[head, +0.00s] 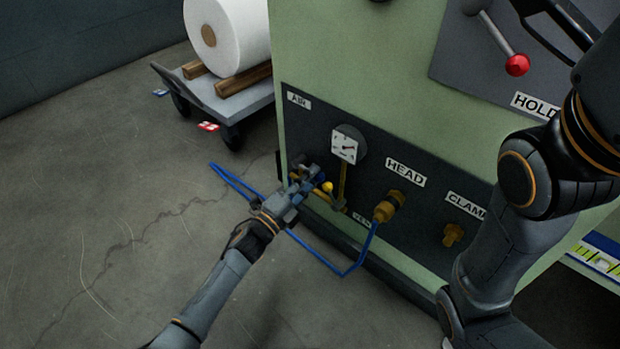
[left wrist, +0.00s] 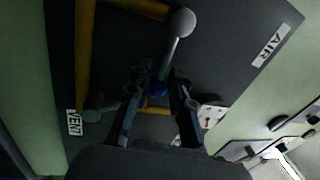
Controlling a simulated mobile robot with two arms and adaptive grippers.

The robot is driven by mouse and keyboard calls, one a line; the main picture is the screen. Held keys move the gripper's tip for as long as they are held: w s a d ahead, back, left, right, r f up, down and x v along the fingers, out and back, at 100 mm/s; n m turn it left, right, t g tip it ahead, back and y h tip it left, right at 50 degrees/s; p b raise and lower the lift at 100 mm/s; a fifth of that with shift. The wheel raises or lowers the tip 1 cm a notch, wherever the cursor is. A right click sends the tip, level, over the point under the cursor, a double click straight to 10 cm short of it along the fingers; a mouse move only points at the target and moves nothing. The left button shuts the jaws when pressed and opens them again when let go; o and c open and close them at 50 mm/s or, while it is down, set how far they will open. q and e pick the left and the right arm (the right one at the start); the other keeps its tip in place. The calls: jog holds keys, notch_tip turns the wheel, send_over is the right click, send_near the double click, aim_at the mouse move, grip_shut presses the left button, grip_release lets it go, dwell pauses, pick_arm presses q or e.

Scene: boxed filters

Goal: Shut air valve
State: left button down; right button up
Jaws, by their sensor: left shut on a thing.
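The air panel (head: 300,130), dark grey with an AIR label, is on the green machine's lower front. My left gripper (head: 312,178) is at this panel, below the gauge and beside the yellow pipe. In the left wrist view my left gripper (left wrist: 160,78) has its two fingers on either side of the air valve lever (left wrist: 174,52), a grey rod with a round end, near a blue part. The jaws are shut on the lever. The fingers partly hide the lever and its pivot. My right gripper is not in view.
A white gauge (head: 344,145) is above the valve. A blue hose (head: 340,272) loops from the HEAD fitting (head: 389,207) across the floor. A cart (head: 215,95) with a white roll stands at the back left.

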pick_arm(q)
jog(key=shift+s+d+f+m, duration=0.1)
jog(key=shift+f+m, duration=0.15)
jog(key=shift+m, duration=0.25)
jog(key=c, duration=1.2)
grip_release()
jog(key=v, duration=1.2)
jog(key=shift+r, duration=0.1)
